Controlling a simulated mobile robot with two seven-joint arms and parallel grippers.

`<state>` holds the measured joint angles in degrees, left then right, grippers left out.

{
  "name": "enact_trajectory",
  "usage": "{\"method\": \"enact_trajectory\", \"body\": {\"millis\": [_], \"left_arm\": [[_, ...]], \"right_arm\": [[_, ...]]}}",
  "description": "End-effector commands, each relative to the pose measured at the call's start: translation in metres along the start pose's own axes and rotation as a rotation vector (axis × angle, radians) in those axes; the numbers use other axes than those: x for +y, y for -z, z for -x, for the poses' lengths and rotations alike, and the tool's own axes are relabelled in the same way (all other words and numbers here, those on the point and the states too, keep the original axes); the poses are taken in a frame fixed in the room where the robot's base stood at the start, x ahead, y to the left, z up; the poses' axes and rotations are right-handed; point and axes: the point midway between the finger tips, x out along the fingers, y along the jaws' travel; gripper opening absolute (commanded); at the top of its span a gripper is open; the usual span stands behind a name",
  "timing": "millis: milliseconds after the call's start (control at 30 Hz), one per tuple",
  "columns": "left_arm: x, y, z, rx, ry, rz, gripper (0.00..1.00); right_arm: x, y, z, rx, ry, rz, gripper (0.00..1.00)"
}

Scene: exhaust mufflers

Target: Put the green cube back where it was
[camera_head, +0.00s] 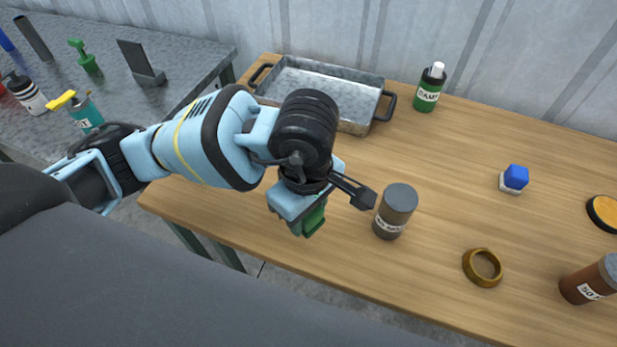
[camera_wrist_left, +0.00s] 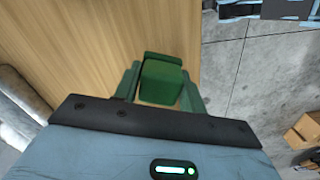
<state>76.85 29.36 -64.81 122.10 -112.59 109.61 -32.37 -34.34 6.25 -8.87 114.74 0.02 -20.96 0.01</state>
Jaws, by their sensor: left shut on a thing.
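The green cube (camera_wrist_left: 160,84) sits between the two fingers of my left gripper (camera_wrist_left: 158,92) in the left wrist view. In the head view my left gripper (camera_head: 308,212) points down over the front edge of the wooden table, shut on the cube. Part of the green cube (camera_head: 314,222) shows below the gripper; the arm hides the rest. I cannot tell whether the cube touches the tabletop. My right gripper is not in view.
A grey-lidded jar (camera_head: 396,209) stands close right of the gripper. A metal tray (camera_head: 333,82) and green bottle (camera_head: 429,88) stand behind. A blue cube on a white base (camera_head: 514,179), a brass ring (camera_head: 483,267) and a brown jar (camera_head: 589,280) are farther right. Clear wood lies between.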

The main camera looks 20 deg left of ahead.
Motion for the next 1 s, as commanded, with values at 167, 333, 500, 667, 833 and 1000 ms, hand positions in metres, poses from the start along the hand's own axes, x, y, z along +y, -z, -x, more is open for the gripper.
{"method": "enact_trajectory", "body": {"millis": [167, 333, 500, 667, 833, 1000], "left_arm": [[0.032, 0.029, -0.003, 0.001, -0.001, 0.005, 0.16], [0.056, 0.052, -0.006, 0.0, -0.001, 0.003, 0.16], [0.068, 0.062, -0.008, 0.001, -0.001, -0.001, 0.16], [0.069, 0.064, -0.008, 0.0, -0.001, -0.002, 0.16], [0.075, 0.07, -0.009, 0.001, -0.001, 0.0, 0.16], [0.074, 0.07, -0.033, -0.001, 0.003, -0.001, 0.16]], "right_arm": [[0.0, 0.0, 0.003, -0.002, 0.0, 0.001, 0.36], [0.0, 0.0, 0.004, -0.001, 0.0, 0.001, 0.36], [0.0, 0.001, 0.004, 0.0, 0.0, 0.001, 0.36], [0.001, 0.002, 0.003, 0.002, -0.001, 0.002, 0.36], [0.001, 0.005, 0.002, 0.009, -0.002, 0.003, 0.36], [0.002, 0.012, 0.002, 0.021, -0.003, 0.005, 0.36]]}}
